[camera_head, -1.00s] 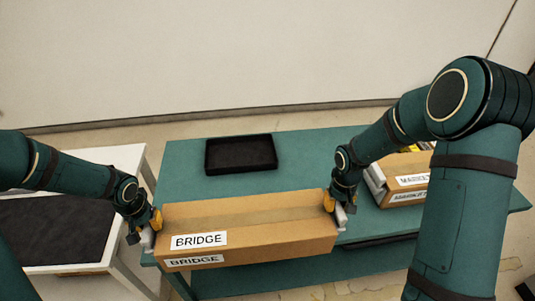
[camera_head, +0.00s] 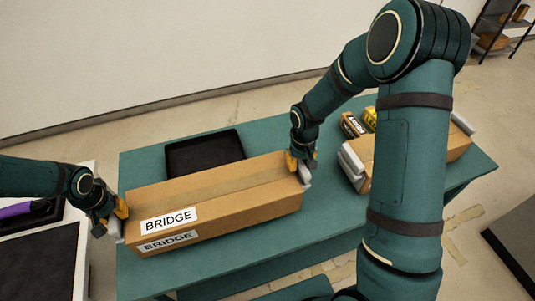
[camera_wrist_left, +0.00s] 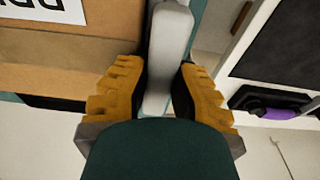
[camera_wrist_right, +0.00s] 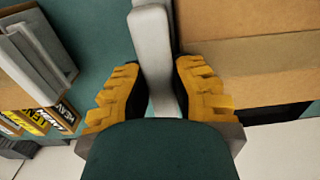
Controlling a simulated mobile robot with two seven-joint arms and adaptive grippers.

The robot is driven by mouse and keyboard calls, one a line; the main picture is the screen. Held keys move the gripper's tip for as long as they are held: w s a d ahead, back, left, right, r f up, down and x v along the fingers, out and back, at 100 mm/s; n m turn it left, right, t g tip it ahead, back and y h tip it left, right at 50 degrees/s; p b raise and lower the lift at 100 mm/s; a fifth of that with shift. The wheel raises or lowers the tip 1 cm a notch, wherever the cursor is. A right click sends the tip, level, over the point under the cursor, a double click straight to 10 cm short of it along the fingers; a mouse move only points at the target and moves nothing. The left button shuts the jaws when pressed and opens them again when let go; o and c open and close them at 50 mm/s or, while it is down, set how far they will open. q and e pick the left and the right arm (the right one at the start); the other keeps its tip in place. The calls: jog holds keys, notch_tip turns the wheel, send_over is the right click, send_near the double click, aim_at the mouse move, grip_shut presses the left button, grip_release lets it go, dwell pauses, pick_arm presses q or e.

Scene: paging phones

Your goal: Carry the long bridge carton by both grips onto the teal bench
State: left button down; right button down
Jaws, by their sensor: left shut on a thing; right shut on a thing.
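The long bridge carton (camera_head: 225,195) is brown cardboard with white BRIDGE labels and a pale grip at each end. In the head view it is over the front left part of the teal bench (camera_head: 240,245); I cannot tell whether it touches the top. My left gripper (camera_head: 118,217) is shut on the left grip, also seen in the left wrist view (camera_wrist_left: 168,60). My right gripper (camera_head: 301,168) is shut on the right grip, which shows in the right wrist view (camera_wrist_right: 152,55).
A black tray (camera_head: 204,152) lies on the bench behind the carton. Another carton (camera_head: 452,146) with pale grips and small boxes (camera_head: 352,124) stand at the bench's right. A white table (camera_head: 75,240) with a dark mat is at the left. Bare bench lies right of the carton.

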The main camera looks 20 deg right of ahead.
jog(key=shift+r, duration=0.1)
